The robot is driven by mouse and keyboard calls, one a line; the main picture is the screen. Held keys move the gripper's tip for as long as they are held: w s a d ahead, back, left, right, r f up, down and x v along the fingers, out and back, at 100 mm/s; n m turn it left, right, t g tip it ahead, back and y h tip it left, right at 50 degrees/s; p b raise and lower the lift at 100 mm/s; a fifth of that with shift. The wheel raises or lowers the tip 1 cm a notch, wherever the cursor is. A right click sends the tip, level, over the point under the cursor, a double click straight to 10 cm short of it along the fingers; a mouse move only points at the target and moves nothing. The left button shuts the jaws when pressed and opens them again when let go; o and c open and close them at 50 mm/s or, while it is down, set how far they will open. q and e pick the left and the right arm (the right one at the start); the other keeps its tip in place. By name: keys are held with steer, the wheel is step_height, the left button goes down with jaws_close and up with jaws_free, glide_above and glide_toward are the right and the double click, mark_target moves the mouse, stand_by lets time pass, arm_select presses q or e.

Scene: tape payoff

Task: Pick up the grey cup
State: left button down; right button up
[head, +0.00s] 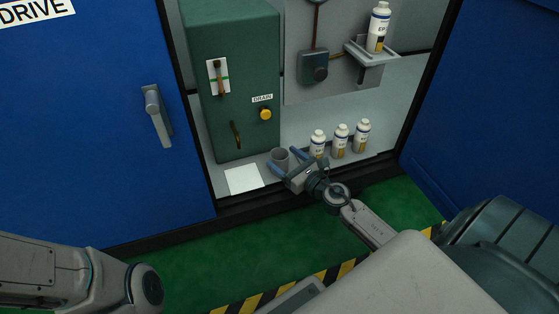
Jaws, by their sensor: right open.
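The grey cup (279,156) stands upright on the cabinet floor, in front of the green box and right of a white sheet. My right gripper (296,159) is open, with its two blue fingers pointing at the cup. One finger lies near the cup's front left and the other to its right. I cannot tell whether either finger touches the cup. Part of the cup's lower side is hidden by the gripper. My left arm shows at the lower left, but its gripper is out of view.
White bottles (341,141) stand just right of the cup, one close behind the gripper. A white sheet (243,178) lies left of it. A green box (232,84) stands behind. Another bottle (378,28) sits on a shelf (371,55). Blue doors (85,120) flank the opening.

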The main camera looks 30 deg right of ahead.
mark_target(274, 151)
steer(key=w, duration=0.3)
steer(key=w+p, duration=0.1)
steer(key=shift+w+a+r, duration=0.15)
steer(key=shift+w+a, duration=0.1)
steer(key=shift+a, duration=0.1)
steer(key=c, duration=1.1)
steer(key=shift+o, duration=0.2)
